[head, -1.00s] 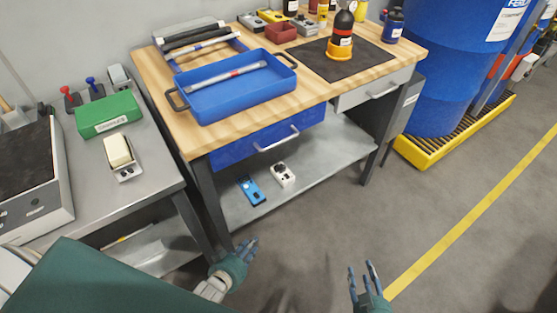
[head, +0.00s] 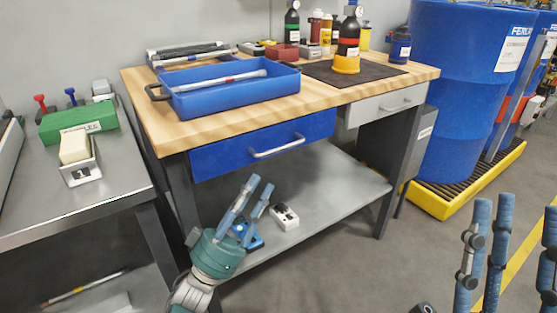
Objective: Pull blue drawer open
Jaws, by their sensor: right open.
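The blue drawer (head: 222,159) sits under the wooden tabletop at the left of the workbench, its front about flush with the bench, so it looks closed. Its silver bar handle (head: 278,148) runs across the front. My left gripper (head: 262,184) is in front of the bench, below and a little left of the handle. Its blue fingers point up and are apart, with nothing between them and not touching the drawer. My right gripper (head: 512,205) is at the lower right edge, fingers up and spread, empty, far from the drawer.
A blue tray (head: 235,94) holding a rod stands on the bench top. A grey drawer (head: 370,107) is to the right. A lower shelf (head: 330,195) holds a white device (head: 285,216). A steel table (head: 110,185) stands left. Blue barrels (head: 450,100) stand right.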

